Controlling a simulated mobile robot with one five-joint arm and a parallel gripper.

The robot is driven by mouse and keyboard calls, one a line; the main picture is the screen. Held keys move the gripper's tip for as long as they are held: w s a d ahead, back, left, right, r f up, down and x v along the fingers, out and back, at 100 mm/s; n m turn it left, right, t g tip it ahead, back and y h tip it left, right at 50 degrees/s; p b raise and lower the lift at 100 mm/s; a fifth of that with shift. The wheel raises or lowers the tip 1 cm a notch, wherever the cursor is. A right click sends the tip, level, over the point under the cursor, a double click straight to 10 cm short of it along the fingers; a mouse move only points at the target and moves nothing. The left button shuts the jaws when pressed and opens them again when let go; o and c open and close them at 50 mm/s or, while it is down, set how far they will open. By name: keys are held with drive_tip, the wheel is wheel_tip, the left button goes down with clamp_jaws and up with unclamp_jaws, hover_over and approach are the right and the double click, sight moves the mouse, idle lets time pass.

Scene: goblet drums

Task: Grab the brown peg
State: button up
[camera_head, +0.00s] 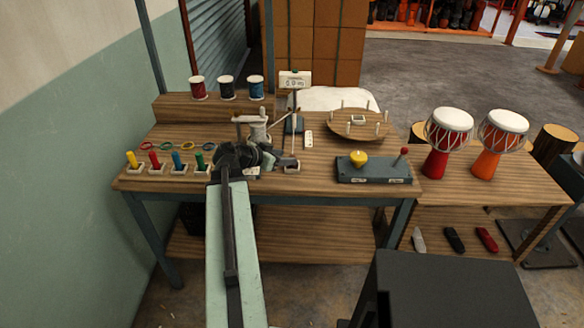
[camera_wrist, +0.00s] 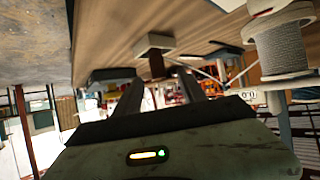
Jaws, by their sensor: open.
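The brown peg (camera_wrist: 157,66) stands in a small white square holder (camera_wrist: 154,44) on the wooden bench; the wrist view shows it upside down. My gripper (camera_wrist: 160,82) is open, with one dark finger on each side of the peg's line in that view. I see no contact, and I cannot tell how far the fingertips are from the peg. In the head view my gripper (camera_head: 240,160) is over the front of the bench, right of the green peg (camera_head: 200,161). I cannot make out the brown peg there.
Yellow (camera_head: 132,158), red (camera_head: 154,160) and blue pegs (camera_head: 177,160) stand left of the gripper. A thread spool (camera_wrist: 284,52) is close by. A grey box with a yellow knob (camera_head: 358,158) and a round wooden disc (camera_head: 345,126) are to the right.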

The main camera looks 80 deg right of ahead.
sight(297, 166)
drive_tip(key=b+x, duration=0.3)
drive_tip(key=x, duration=0.4)
drive_tip(key=shift+s+d+f+b, duration=0.15)
drive_tip(key=shift+d+f+b, duration=0.1)
drive_tip(key=shift+b, duration=0.1)
drive_tip(key=shift+a+r, duration=0.1)
clamp_jaws()
